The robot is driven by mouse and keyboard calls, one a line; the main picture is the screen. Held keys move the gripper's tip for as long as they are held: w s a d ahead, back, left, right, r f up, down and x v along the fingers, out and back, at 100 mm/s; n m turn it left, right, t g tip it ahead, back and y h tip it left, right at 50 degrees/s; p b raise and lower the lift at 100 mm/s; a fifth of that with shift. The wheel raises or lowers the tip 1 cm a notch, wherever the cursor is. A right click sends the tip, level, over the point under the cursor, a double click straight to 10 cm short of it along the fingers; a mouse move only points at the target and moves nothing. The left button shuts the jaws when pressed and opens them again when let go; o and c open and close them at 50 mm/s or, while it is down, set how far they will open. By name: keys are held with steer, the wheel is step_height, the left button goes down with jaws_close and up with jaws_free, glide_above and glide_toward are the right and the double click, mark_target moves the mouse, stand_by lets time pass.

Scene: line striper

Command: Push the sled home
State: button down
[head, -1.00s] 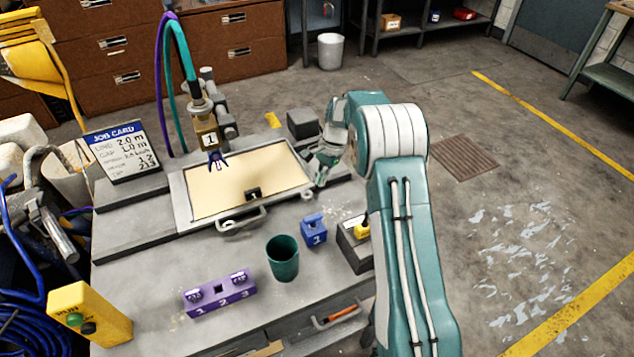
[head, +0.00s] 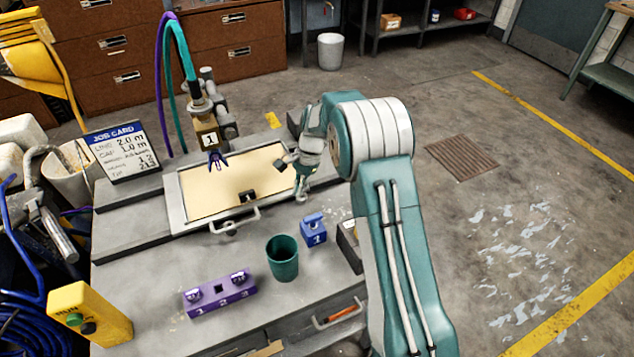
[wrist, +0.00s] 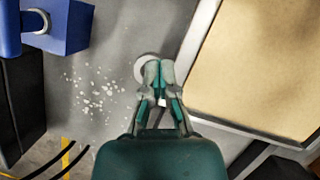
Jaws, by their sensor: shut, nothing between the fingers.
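The sled, a tan panel (head: 225,185) in a grey frame (head: 174,205) with a front handle (head: 236,220), lies on the grey bench. A small dark block (head: 247,197) sits at its front edge. My gripper (head: 302,196) is shut and empty, low beside the sled's right side. In the wrist view the closed fingertips (wrist: 160,66) are close to the sled's grey frame (wrist: 199,45), with the tan panel (wrist: 265,65) beyond it; I cannot tell if they touch. A pale round disc (wrist: 144,66) shows partly behind the fingertips.
A striping head (head: 209,140) marked 1 stands over the sled's back left. In front are a blue numbered block (head: 313,230), a green cup (head: 282,258) and a purple numbered block (head: 219,294). A job card (head: 122,150) and a yellow button box (head: 90,314) are at left.

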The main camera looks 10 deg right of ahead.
steer(key=shift+s+a+f, duration=0.1)
steer(key=shift+s+a, duration=0.1)
steer(key=shift+a, duration=0.65)
steer(key=shift+s+a+r, duration=0.1)
steer(key=shift+s+a, duration=0.05)
steer(key=shift+a, duration=0.65)
steer(key=shift+s+a+f, duration=0.1)
steer(key=shift+s+a, duration=0.1)
steer(key=shift+a, duration=0.65)
steer(key=shift+f, duration=0.1)
